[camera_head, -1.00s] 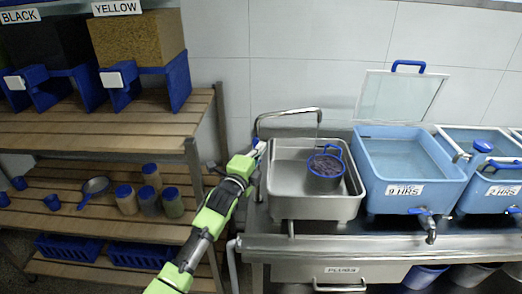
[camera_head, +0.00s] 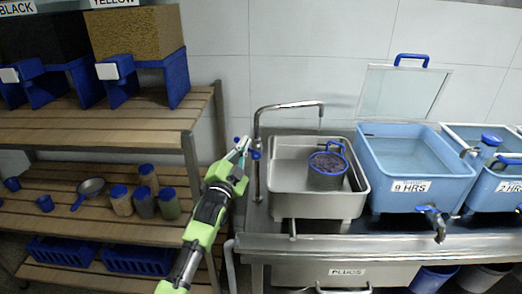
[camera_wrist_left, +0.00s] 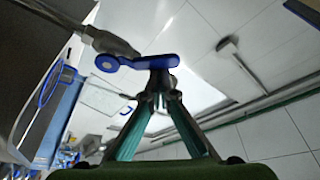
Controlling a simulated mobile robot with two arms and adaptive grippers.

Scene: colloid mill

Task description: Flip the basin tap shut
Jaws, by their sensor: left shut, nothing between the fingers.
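The basin tap (camera_head: 257,122) is a chrome pipe at the left side of the steel basin (camera_head: 352,204), its spout reaching right over the basin. Its blue lever (camera_head: 255,154) is low on the upright pipe; in the left wrist view the lever (camera_wrist_left: 130,63) runs sideways from the metal tap body. My left gripper (camera_head: 243,146) is shut and empty, just left of the tap. In the left wrist view my left gripper (camera_wrist_left: 158,88) has its tips right at the lever's free end; I cannot tell whether they touch. My right gripper is out of view.
Blue water tubs (camera_head: 415,206) stand to the right. A wooden shelf (camera_head: 150,121) with jars (camera_head: 143,205) is on the left, close to my arm.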

